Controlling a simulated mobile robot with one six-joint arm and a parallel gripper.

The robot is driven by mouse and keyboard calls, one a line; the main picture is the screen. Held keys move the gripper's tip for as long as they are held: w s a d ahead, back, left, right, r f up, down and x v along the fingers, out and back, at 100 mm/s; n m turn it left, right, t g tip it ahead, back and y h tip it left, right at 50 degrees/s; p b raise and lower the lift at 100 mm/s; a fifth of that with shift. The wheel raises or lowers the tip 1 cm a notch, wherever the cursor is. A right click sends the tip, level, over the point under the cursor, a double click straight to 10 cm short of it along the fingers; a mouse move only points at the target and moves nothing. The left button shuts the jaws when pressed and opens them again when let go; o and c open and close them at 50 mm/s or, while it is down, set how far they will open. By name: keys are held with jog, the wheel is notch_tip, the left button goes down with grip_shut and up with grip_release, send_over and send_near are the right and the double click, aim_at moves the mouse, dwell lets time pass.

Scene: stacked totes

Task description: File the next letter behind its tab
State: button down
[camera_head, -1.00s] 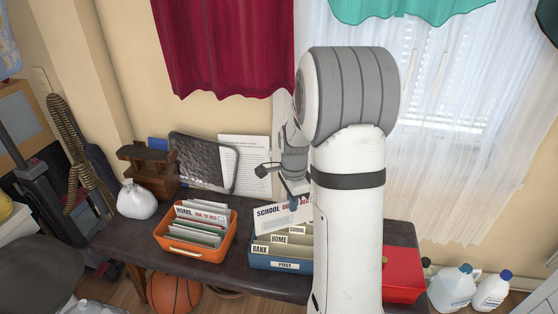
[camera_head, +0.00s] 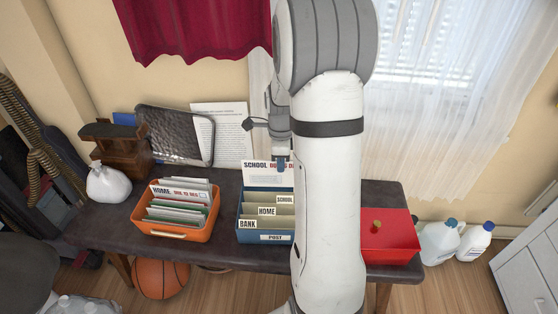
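My gripper (camera_head: 281,164) is at the back of the blue POST box (camera_head: 262,238). It holds a white letter (camera_head: 258,173) marked SCHOOL, with red print partly hidden behind the gripper. The letter is upright at the box's back end, behind the SCHOOL tab (camera_head: 285,199); I cannot tell how deep its lower edge is. The HOME tab (camera_head: 267,211) and BANK tab (camera_head: 248,224) stand further forward. My arm hides the box's right side. An orange tray (camera_head: 176,232) to the left holds several letters, the front-facing one marked HOME (camera_head: 178,191).
A red box (camera_head: 391,243) with a knob stands on the right of the dark table (camera_head: 110,227). A white bag (camera_head: 108,184), a wooden stand (camera_head: 118,143), a black mesh tray (camera_head: 174,136) and a printed sheet (camera_head: 222,130) line the back left.

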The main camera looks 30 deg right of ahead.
aim_at(281, 181)
jog(key=shift+f+b, duration=2.3)
jog(key=shift+f, duration=1.8)
jog(key=c, duration=1.5)
grip_release()
jog(key=shift+c, duration=0.2)
notch_tip(281, 181, up, 7)
jog(key=p, duration=0.2)
jog(key=shift+r+p, duration=0.2)
jog(key=shift+p, duration=0.1)
jog(key=shift+r, duration=0.2)
